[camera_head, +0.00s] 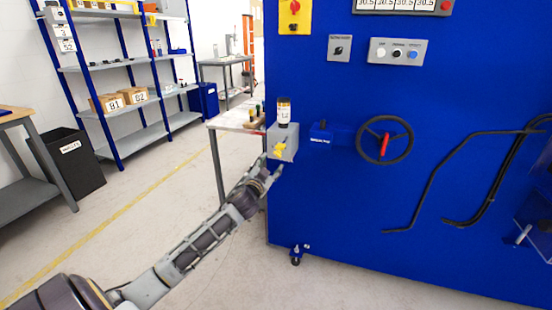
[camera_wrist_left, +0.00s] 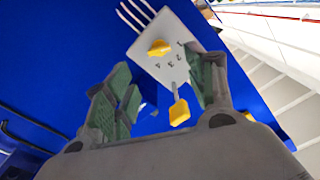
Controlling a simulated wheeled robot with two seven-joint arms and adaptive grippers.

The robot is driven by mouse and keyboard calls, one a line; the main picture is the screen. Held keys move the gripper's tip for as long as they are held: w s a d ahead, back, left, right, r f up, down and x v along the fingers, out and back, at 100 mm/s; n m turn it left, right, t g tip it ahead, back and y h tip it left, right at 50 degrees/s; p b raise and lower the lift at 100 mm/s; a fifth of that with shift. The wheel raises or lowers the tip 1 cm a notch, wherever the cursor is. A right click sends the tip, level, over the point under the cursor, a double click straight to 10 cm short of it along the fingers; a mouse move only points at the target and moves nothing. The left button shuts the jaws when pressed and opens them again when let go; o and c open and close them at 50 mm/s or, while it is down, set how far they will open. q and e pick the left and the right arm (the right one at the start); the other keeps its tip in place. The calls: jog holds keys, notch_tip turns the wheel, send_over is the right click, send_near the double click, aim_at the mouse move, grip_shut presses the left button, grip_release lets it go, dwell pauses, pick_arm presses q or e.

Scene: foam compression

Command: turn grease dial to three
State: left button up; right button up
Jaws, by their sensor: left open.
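The grease dial is a yellow knob (camera_wrist_left: 160,47) on the pale grey face of a small box (camera_head: 290,140), which is mounted on the left edge of the big blue machine. Small dark marks sit beside the knob in the left wrist view, too small and tilted to read surely. A yellow-ended lever (camera_wrist_left: 179,112) sticks out from the same box. My left gripper (camera_wrist_left: 164,76) is open and faces the box, with its green-padded fingers spread either side of the lever and short of the knob. No contact is visible. My right gripper is not in view.
The blue machine (camera_head: 350,220) fills the right, with a black handwheel (camera_head: 385,140) and bent black bars to the right of the box. A dark-topped reservoir (camera_head: 284,110) stands on the box. A workbench (camera_head: 232,117) stands close behind. Shelves and a bin are farther left.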

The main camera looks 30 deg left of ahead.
aim_at(277, 155)
pick_arm(q)
jog(key=x, duration=0.4)
jog(key=shift+w+b, duration=0.3)
jog(key=shift+b, duration=0.05)
jog(key=shift+x, duration=0.85)
jog(key=shift+w+a, duration=0.15)
jog(key=shift+w, duration=0.3)
jog(key=shift+w+a+b, duration=0.1)
jog(key=shift+w+b, duration=0.2)
jog(key=shift+w, duration=0.05)
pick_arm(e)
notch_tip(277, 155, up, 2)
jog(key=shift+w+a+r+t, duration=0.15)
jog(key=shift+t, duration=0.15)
pick_arm(q)
jog(key=shift+c, duration=0.2)
jog(key=c, duration=1)
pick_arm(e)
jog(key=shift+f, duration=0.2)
